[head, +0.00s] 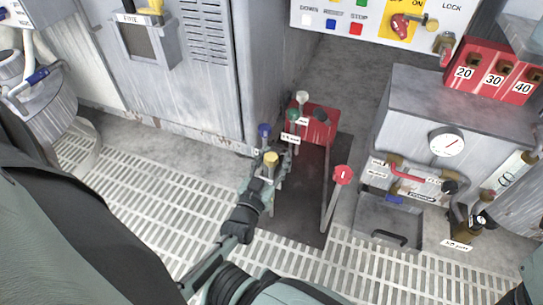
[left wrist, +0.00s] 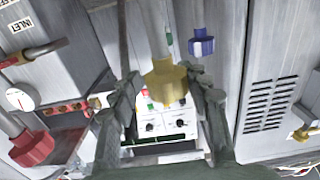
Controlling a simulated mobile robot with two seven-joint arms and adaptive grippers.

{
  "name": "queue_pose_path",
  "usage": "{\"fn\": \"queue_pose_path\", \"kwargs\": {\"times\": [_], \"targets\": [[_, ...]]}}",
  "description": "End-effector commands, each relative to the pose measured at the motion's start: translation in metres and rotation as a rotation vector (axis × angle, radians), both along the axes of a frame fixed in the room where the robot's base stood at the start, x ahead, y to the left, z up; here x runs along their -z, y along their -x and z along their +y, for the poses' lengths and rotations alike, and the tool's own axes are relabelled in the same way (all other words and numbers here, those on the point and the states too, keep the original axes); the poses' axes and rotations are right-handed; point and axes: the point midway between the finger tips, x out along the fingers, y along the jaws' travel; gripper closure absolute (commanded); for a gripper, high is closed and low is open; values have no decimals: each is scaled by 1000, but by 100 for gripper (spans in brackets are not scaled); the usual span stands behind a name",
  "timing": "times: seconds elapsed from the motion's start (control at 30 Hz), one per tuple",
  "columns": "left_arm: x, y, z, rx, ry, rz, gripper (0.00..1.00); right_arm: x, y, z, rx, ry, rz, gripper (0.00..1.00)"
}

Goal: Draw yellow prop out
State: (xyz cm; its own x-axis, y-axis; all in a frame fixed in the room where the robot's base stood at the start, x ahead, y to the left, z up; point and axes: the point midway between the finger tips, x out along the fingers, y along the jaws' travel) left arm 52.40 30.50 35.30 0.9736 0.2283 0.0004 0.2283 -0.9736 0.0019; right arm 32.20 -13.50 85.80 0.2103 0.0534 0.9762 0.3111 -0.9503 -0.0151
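The yellow prop's knob (head: 271,158) stands in the middle of the head view, on a rod over a dark plate on the floor. My left gripper (head: 266,172) is at this knob, reaching up from below. In the left wrist view the yellow knob (left wrist: 168,85) lies between the two fingers of my left gripper (left wrist: 163,88). The fingers look spread, with a gap at the left of the knob; contact at the right is unclear. The lower rod is mostly hidden by the gripper. My right gripper is not in view.
Blue (head: 264,130), green (head: 294,114) and white (head: 302,96) knobs stand close behind. A red-knobbed lever (head: 342,175) leans at the right. A red block (head: 318,122) is behind the plate. A grey cabinet (head: 440,110) with a gauge stands right. Grated floor (head: 150,190) is clear at left.

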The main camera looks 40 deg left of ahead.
Motion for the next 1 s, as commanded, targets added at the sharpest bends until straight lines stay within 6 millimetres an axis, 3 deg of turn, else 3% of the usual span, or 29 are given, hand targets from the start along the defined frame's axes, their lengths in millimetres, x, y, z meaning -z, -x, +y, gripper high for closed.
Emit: {"fn": "queue_pose_path", "kwargs": {"times": [0.43, 0.8, 1.0], "targets": [[-7, 1, 3, -5, 0, -1, 45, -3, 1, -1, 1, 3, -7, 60], [-75, 1, 2, -5, -1, -3, 45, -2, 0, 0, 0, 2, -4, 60], [-97, 0, 1, -3, -1, -1, 45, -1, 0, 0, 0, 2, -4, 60]]}}
